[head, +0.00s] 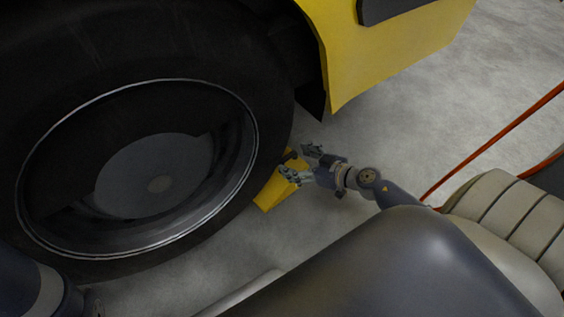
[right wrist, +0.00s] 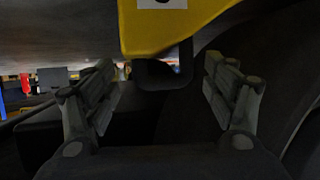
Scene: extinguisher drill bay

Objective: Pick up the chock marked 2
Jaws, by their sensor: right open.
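A yellow chock (head: 271,192) sits on the floor against the right side of the big black tyre. In the right wrist view the chock (right wrist: 185,33) is at the top, with a white label cut off by the frame edge, so its number cannot be read. A dark handle (right wrist: 160,76) sticks out from it. My right gripper (head: 298,162) is at the chock and partly covers it. In the right wrist view its fingers (right wrist: 158,72) are spread, one on each side of the handle, with gaps on both sides. My left gripper is out of view.
The tyre (head: 275,100) fills the left of the head view. Yellow bodywork (head: 395,45) overhangs behind the chock. An orange hose (head: 490,143) runs at the right.

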